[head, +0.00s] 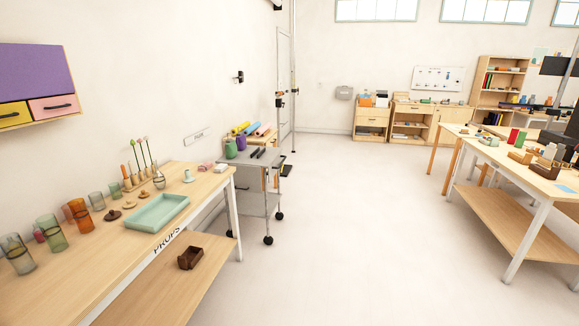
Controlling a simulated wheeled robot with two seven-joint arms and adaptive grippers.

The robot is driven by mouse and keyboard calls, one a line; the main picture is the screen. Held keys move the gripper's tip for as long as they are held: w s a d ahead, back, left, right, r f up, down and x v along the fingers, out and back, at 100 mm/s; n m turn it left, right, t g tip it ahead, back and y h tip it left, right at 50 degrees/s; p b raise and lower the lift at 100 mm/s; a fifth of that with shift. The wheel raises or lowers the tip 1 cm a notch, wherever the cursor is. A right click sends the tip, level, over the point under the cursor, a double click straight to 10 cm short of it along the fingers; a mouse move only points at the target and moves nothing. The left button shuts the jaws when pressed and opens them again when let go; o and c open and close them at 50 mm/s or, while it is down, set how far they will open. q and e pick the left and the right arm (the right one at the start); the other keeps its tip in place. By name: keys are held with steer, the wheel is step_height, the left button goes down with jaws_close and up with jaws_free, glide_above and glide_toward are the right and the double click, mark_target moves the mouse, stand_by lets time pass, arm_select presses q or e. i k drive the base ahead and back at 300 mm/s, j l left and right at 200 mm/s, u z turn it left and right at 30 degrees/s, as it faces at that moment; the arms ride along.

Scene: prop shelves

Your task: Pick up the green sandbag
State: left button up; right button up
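A small green rounded thing (231,148), which looks like the green sandbag, sits on top of the grey wheeled cart (262,160) beyond the props table. A purple rounded thing (241,143) of similar shape stands right beside it. The green one is small in view, so its exact form is hard to tell. Neither of my grippers is in the head view.
The PROPS table (85,279) at the left holds glasses, a mint tray (157,213) and small props; a brown box (190,258) is on its lower shelf. Cluttered tables (525,198) stand at the right. The pale floor (350,225) between is clear.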

mark_target(230, 148)
steer(key=i, duration=0.8)
steer(key=i+u, duration=0.3)
steer(key=i+l+u, duration=0.3)
steer(key=i, duration=0.2)
steer(key=i+l+u, duration=0.2)
steer(key=i+u, duration=0.25)
steer(key=i+l+u, duration=0.2)
steer(key=u, duration=0.25)
steer(key=i+l+u, duration=0.45)
steer(key=l, duration=0.25)
steer(key=l+u, duration=0.25)
steer(key=l, duration=0.15)
